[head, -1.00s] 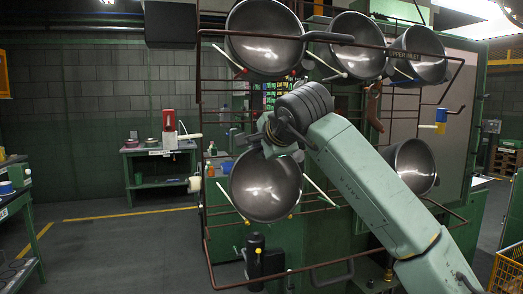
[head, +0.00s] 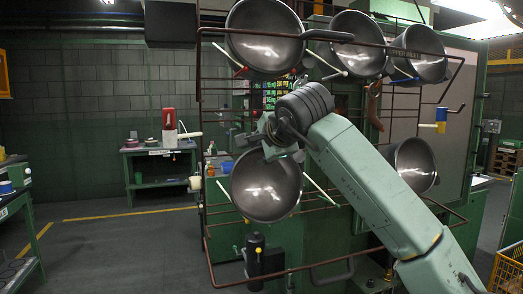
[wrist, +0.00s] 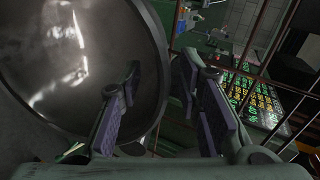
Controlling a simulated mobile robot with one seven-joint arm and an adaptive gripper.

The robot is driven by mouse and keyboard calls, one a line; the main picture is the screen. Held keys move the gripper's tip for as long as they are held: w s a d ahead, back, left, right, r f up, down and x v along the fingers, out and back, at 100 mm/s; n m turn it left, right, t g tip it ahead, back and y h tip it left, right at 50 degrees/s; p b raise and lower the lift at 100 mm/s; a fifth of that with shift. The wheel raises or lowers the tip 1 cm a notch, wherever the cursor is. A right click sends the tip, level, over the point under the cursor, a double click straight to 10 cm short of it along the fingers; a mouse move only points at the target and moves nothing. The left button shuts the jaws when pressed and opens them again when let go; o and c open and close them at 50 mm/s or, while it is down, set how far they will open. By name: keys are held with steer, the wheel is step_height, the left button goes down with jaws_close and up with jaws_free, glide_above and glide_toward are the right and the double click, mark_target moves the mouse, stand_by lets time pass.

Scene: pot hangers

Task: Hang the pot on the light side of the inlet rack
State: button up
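A dark steel pot (head: 265,188) faces outward at the lower left of the inlet rack (head: 205,225), a frame of thin brown rods. My gripper (head: 283,150) is at this pot's upper right rim, partly hidden by my wrist. In the wrist view the pot (wrist: 75,60) fills the left side. My gripper (wrist: 158,85) is open there, with one finger before the pot's inside and the other beyond its rim. A gap shows between the fingers. I cannot tell whether the pot is hooked on the rack.
More pots hang at the upper left (head: 264,40), upper middle (head: 357,48), upper right (head: 420,55) and lower right (head: 415,165). Rods with coloured ends stick out around them. A green bench (head: 160,152) stands at the back left. The floor at left is mostly clear.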

steer(key=s+f+b+v, duration=0.1)
steer(key=f+v, duration=0.1)
steer(key=v, duration=0.9)
steer(key=s+f+b+v, duration=0.1)
steer(key=f+v, duration=0.1)
steer(key=v, duration=0.8)
steer(key=shift+s+d, duration=0.25)
steer(key=shift+d, duration=0.15)
